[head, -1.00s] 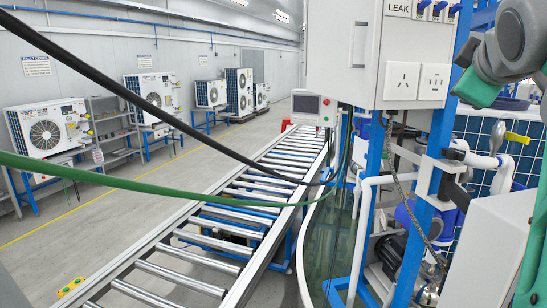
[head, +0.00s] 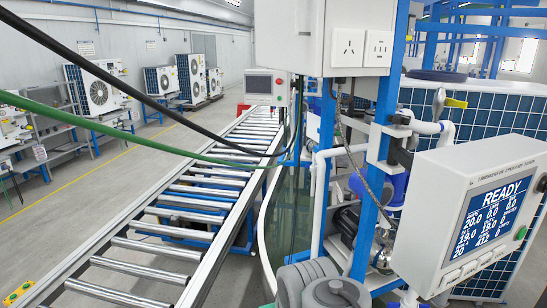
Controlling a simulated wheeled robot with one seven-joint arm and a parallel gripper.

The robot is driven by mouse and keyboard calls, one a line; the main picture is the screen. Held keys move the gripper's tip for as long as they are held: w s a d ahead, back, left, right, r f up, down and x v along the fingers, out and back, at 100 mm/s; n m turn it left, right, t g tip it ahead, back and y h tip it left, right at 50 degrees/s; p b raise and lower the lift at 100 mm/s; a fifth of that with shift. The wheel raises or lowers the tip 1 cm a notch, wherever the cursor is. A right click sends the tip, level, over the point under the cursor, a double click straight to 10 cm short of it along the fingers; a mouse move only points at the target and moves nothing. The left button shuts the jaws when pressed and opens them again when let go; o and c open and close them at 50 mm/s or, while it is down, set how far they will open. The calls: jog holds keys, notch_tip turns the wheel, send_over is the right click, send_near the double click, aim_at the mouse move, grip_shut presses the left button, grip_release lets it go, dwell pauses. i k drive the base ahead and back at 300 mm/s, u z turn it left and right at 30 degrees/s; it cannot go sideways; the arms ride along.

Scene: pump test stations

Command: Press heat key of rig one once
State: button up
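A light grey control box (head: 437,215) stands at the right in the head view. Its blue screen (head: 489,218) reads READY above rows of white numbers. A row of small pale keys (head: 470,268) runs along the lower edge of its front; their labels are too small to read, so I cannot tell which is the heat key. A green button (head: 520,233) and a dark round part (head: 541,184) sit on its right side. I cannot read which rig this box belongs to. My gripper is out of view; only grey links of my arm show at the bottom centre.
A roller conveyor (head: 190,215) runs away at centre left. A smaller panel with a screen (head: 264,85) stands beyond it. Black and green hoses cross the view.

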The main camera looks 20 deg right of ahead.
aim_at(483, 261)
jog(key=u, duration=0.05)
jog(key=k, duration=0.25)
jog(key=z, duration=1.5)
